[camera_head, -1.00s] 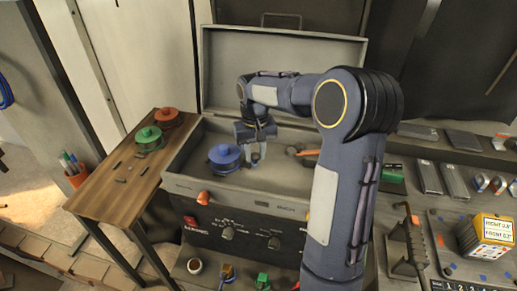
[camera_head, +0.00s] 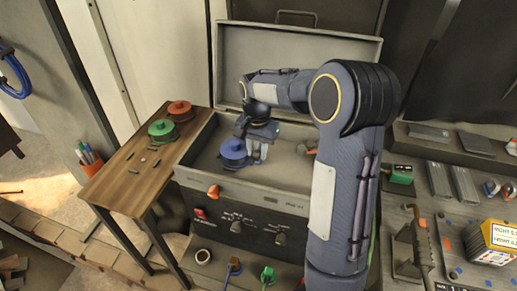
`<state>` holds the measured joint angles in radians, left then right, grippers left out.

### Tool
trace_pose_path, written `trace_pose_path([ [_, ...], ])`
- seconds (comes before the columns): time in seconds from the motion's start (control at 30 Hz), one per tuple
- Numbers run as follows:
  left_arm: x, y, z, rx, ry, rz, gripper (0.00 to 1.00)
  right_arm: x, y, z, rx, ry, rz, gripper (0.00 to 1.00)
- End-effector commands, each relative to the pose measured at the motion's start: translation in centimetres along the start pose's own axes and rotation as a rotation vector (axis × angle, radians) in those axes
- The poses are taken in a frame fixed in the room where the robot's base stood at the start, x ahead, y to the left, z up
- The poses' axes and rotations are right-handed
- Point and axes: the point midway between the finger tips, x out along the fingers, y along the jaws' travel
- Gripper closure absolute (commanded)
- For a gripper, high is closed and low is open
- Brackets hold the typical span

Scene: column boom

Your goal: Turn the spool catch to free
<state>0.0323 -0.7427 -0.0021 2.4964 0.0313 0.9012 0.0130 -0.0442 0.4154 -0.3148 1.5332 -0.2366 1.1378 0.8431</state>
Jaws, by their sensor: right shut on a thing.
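A blue spool (camera_head: 233,152) sits inside the open grey case, toward its left side. My right gripper (camera_head: 259,155) points down into the case just to the right of the blue spool. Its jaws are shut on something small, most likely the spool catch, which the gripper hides. I cannot tell which way the catch is turned. My right arm crosses in front of the case's right part. My left gripper does not show.
A wooden side table (camera_head: 128,188) at the left holds a green spool (camera_head: 162,131), a red spool (camera_head: 180,111) and small dark pieces. The case lid (camera_head: 310,65) stands open behind. An orange knob (camera_head: 213,191) is on the case front. A bench with metal parts lies at the right.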

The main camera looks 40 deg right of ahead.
Motion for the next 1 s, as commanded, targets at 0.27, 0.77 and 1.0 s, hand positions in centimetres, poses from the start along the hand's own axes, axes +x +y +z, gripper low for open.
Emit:
trace_pose_path([
  [0.27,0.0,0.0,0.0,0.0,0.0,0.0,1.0,-0.1,-0.1,-0.1,0.01,0.004,-0.004,0.96],
  [0.77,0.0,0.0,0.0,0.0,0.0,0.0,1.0,-0.1,-0.1,0.0,0.008,0.002,-0.002,0.52],
  [1.0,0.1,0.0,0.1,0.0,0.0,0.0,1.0,-1.4,-0.1,-0.1,0.008,0.004,-0.005,0.52],
])
